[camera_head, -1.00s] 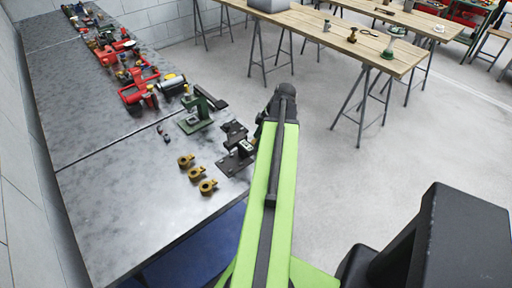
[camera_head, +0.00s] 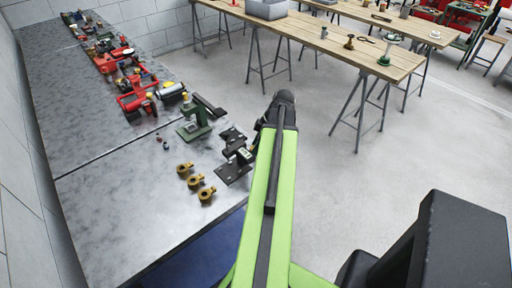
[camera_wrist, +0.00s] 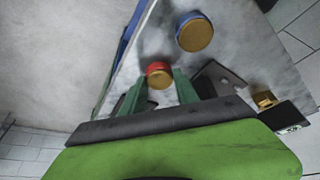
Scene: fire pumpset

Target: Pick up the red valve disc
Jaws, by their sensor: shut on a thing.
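The red valve disc (camera_wrist: 159,69) has a red rim and a gold-brown face. It shows in the wrist view between the tips of the two green fingers of my gripper (camera_wrist: 159,80), which is shut on it. A similar disc with a blue rim and gold face (camera_wrist: 194,33) lies beyond it to the upper right, apart from the fingers. In the head view my arm hides the gripper's fingers, and I cannot make out the red disc there.
A grey metal bench (camera_head: 100,205) runs along the left wall. Brass fittings (camera_head: 195,182), a green stand (camera_head: 194,122) and a dark bracket (camera_head: 234,170) stand near its right edge. Red pump parts (camera_head: 135,98) lie farther back. A wooden trestle table (camera_head: 340,45) stands beyond open floor (camera_head: 330,180).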

